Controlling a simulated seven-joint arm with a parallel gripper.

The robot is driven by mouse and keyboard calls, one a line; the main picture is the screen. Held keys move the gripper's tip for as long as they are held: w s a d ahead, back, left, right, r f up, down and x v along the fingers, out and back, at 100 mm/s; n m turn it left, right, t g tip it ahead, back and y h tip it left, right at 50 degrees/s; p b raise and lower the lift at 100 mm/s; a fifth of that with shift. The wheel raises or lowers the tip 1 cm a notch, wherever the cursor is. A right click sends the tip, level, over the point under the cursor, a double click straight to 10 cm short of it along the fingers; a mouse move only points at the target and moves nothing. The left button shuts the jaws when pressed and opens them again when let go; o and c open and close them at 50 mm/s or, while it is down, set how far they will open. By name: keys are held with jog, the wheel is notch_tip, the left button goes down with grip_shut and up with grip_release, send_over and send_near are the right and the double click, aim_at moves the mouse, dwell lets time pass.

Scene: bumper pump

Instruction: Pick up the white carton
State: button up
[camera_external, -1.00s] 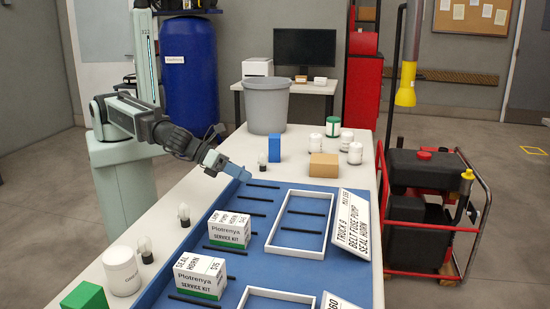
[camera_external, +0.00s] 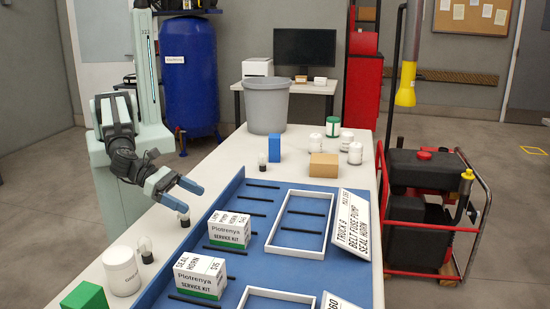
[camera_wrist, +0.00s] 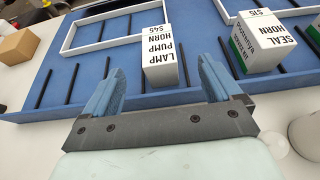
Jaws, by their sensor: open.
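Two white cartons with green bands and "Plotrenya Service Kit" print stand on the blue tray (camera_external: 262,212). The farther carton (camera_external: 229,230) reads lamp, horn, pump; the nearer carton (camera_external: 200,276) reads seal, horn. My gripper (camera_external: 192,198) is open and empty, above the tray's left edge, left of and higher than the lamp carton. In the wrist view, the lamp carton (camera_wrist: 160,52) shows between and beyond my open fingers (camera_wrist: 160,82). The seal carton (camera_wrist: 258,40) lies to the right there, outside the fingers.
White frames (camera_external: 298,225) and dark rods lie on the tray, with a tilted label sign (camera_external: 350,222) at right. A white jar (camera_external: 121,270), small bulbs (camera_external: 145,250) and a green box (camera_external: 85,296) stand along the left. A grey bin (camera_external: 266,106) and blue box (camera_external: 274,148) stand farther back.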

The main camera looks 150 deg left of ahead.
aim_at(228, 218)
jog(key=shift+s+f+x, duration=0.1)
jog(key=shift+f+x, duration=0.05)
jog(key=shift+x, duration=2)
jog(key=shift+s+f+x, duration=0.1)
jog(key=shift+f+x, duration=0.05)
jog(key=shift+x, duration=2)
jog(key=shift+s+f+x, duration=0.1)
jog(key=shift+x, duration=2.05)
jog(key=c, duration=1.3)
jog(key=shift+r, duration=0.15)
notch_tip(228, 218, up, 10)
jog(key=shift+f, duration=0.1)
jog(key=shift+s+a, duration=0.1)
jog(key=shift+a, duration=0.05)
